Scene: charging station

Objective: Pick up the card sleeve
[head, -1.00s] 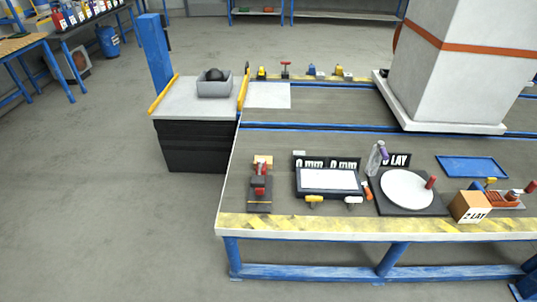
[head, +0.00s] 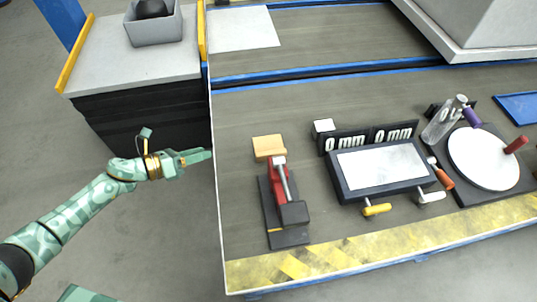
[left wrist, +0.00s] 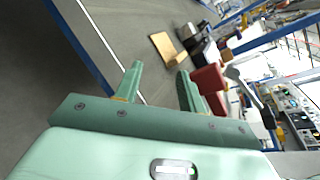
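I cannot make out a thing that is clearly a card sleeve in either view. My left gripper (head: 205,155) is at the left edge of the workbench in the head view, pointing right, apart from the things on it. In the left wrist view its two fingers (left wrist: 160,72) stand apart with nothing between them. A red and black clamp-like tool (head: 282,190) with a tan block (head: 269,148) at its far end stands on the bench to the right of the gripper. A small white block (head: 323,126) sits behind the tool. My right gripper is not in view.
A framed white panel (head: 382,170) with "0 mm" displays (head: 370,138) behind it stands mid-bench. A clear bottle (head: 437,127) and a white disc (head: 484,160) are further right. A grey bin (head: 153,27) tops the side cabinet. Bare bench lies behind the displays.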

